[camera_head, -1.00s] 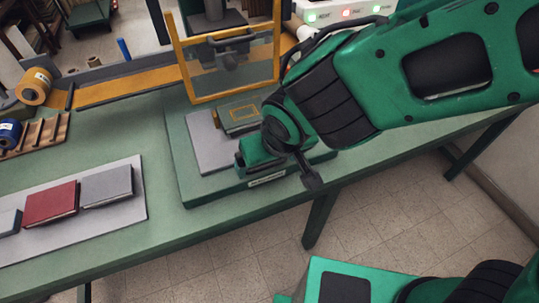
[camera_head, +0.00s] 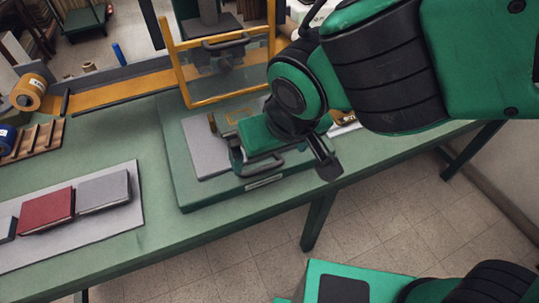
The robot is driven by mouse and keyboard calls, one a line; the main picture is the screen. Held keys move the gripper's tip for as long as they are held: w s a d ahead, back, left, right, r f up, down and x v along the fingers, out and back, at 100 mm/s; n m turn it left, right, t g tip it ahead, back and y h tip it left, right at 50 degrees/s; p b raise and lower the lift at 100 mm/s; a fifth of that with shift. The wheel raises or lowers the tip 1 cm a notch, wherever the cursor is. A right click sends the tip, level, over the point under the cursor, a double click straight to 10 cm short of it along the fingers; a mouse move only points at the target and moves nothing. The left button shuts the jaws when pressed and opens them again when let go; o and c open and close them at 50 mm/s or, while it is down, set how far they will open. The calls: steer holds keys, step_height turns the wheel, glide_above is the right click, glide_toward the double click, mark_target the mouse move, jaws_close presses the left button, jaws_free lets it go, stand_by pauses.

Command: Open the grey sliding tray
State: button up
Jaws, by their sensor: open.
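The grey sliding tray (camera_head: 206,150) is a flat grey plate on the green base of the press. Its left part shows; my gripper covers much of its right side. My gripper (camera_head: 252,158) is green and dark, low over the tray's front right part, with its jaws open. A grey bar-shaped handle (camera_head: 270,169) shows at the front of the base, just beneath and beside the gripper. I cannot tell whether the fingers touch it. A stamp plate with a yellow outline (camera_head: 238,116) is partly hidden behind the gripper.
An upright yellow-framed guard (camera_head: 180,75) with its own handle stands behind the tray. Red and grey books (camera_head: 104,190) lie on a grey mat (camera_head: 125,218) at left. The front table edge is close; the tabletop between mat and press is clear.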

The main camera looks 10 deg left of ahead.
steer(key=shift+v, duration=1.3)
steer(key=w+d+m+g+h, duration=0.1)
steer(key=w+d+m+h, duration=0.3)
steer(key=d, duration=1)
steer(key=w+d+m+y, duration=0.15)
steer(key=w+d, duration=0.35)
steer(key=d, duration=0.8)
steer(key=s+d+f+m+g, duration=0.1)
steer(key=s+d+m, duration=0.3)
steer(key=d, duration=0.6)
steer(key=s+d+f+m+g, duration=0.1)
steer(key=s+d+m, duration=0.3)
steer(key=s+d, duration=0.5)
steer(key=shift+s+d+f+g, duration=0.3)
steer(key=shift+d+f+g, duration=0.1)
steer(key=shift+d, duration=0.45)
